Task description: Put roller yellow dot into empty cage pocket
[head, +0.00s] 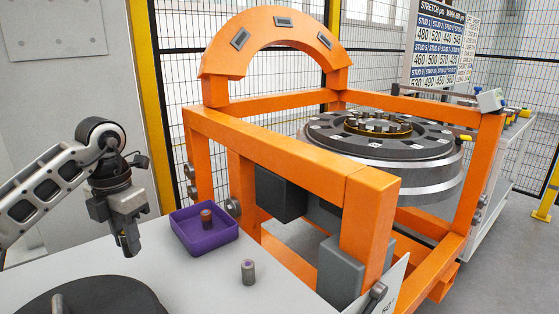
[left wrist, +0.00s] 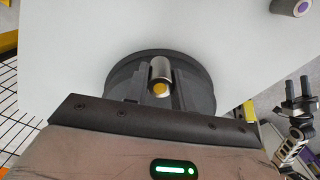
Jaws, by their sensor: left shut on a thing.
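My left gripper (head: 128,248) points down above the grey table, left of the purple tray. In the left wrist view its fingers (left wrist: 158,92) are shut on a silver roller with a yellow dot (left wrist: 160,72), the dot facing the camera. The roller is hard to make out in the head view. The bearing with a brassy cage and several rollers (head: 378,124) lies on top of the large wheel inside the orange gantry; which pocket is empty is too small to tell. A dark gripper-like part (left wrist: 294,95), possibly my right gripper, shows at the right edge of the left wrist view.
A purple tray (head: 187,240) holds a brown-topped roller (head: 206,218). A purple-dot roller (head: 248,272) stands on the table (head: 200,285), which has a dark round disc (head: 100,300) at front left. The orange gantry's beam (head: 280,152) stands between table and wheel (head: 400,180).

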